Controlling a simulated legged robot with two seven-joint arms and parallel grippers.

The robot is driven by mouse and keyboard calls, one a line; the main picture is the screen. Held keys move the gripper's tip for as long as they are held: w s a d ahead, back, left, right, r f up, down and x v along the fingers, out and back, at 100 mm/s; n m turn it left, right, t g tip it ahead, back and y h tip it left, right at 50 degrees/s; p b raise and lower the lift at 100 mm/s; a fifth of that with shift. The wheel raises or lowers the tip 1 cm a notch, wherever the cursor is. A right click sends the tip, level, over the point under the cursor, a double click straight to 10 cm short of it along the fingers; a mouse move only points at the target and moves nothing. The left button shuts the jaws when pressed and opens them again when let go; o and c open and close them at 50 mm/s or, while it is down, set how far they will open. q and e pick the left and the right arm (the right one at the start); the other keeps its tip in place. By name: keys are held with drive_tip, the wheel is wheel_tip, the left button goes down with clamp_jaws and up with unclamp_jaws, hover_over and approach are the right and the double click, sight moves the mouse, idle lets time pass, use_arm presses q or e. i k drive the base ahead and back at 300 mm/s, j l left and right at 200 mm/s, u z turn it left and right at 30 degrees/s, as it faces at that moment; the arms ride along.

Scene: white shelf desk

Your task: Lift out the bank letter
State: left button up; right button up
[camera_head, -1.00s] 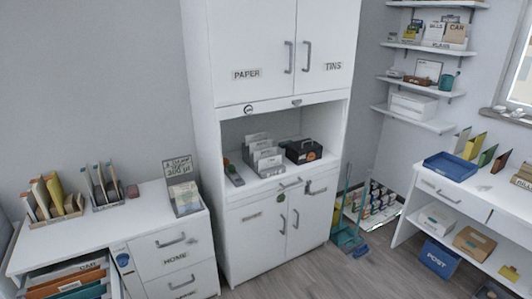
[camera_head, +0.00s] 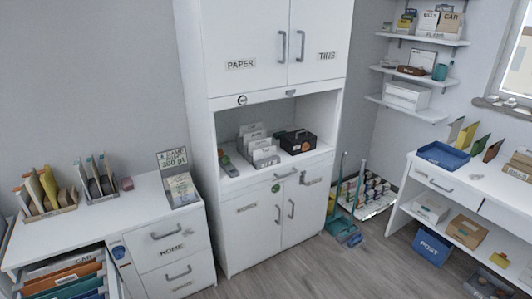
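I cannot make out which paper is the bank letter; no readable bank label shows. A sorter (camera_head: 264,158) with several upright whitish cards or envelopes stands in the open niche of the tall white cabinet (camera_head: 196,120). On the left desk (camera_head: 150,192), two file holders (camera_head: 52,210) (camera_head: 102,196) hold upright folders and papers. Below them an open drawer (camera_head: 108,278) holds hanging folders (camera_head: 72,276) in orange, blue and teal, with a pale labelled one behind. Neither of my grippers is in view.
A dark box (camera_head: 298,141) sits beside the sorter. A blue tray (camera_head: 443,156) and upright folders are on the right desk (camera_head: 420,178); a blue POST box (camera_head: 432,247) is below. A teal broom and dustpan (camera_head: 345,232) stand by the cabinet. The middle floor is clear.

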sight(259, 144)
drive_tip(key=i+l, duration=0.2)
drive_tip(key=i, duration=0.25)
drive_tip(key=i+l+u, duration=0.1)
drive_tip(key=i, duration=0.35)
drive_tip(key=i+l, duration=0.3)
drive_tip(key=i+u, duration=0.05)
drive_tip(key=i, duration=0.05)
